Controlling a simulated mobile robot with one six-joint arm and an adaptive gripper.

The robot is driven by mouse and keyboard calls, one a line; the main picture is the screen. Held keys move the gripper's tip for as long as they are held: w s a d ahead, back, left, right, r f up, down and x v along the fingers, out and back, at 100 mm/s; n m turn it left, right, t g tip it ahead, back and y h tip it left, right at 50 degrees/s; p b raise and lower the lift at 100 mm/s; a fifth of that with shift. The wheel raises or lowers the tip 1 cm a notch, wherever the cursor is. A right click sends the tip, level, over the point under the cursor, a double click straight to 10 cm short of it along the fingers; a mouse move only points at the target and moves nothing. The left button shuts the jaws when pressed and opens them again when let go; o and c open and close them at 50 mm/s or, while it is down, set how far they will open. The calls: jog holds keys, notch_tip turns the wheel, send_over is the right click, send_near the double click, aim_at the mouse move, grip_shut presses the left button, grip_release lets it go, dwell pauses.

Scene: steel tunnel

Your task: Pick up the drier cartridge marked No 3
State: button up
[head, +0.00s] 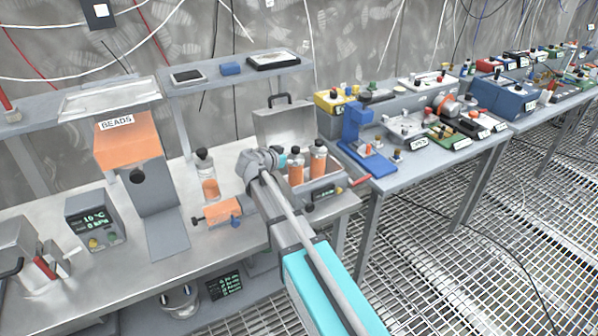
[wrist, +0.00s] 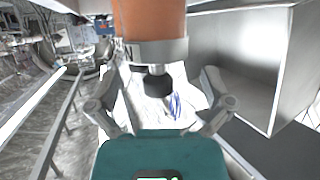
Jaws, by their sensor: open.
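Two orange cartridges with dark tops, a left one (head: 296,171) and a right one (head: 318,160), stand upright side by side in a grey tray on the steel bench in the head view. Their numbers are too small to read there. My gripper (head: 279,160) is just left of them, partly hidden by my own arm. In the wrist view my gripper (wrist: 160,85) is open, its fingers spread on either side of an orange cartridge (wrist: 152,18). This cartridge has a grey band with an "N" at its edge and a dark end piece. I cannot tell whether the fingers touch it.
An open grey case (head: 284,125) stands behind the cartridges. A clear bottle with orange contents (head: 208,180) and an orange block (head: 217,211) are to the left. An orange bead hopper (head: 128,148) is farther left. A blue press (head: 358,140) stands on the bench to the right.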

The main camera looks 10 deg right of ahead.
jog(key=shift+b+x, duration=0.8)
jog(key=shift+x, duration=1.55)
jog(key=c, duration=1.1)
jog(key=shift+r, duration=0.2)
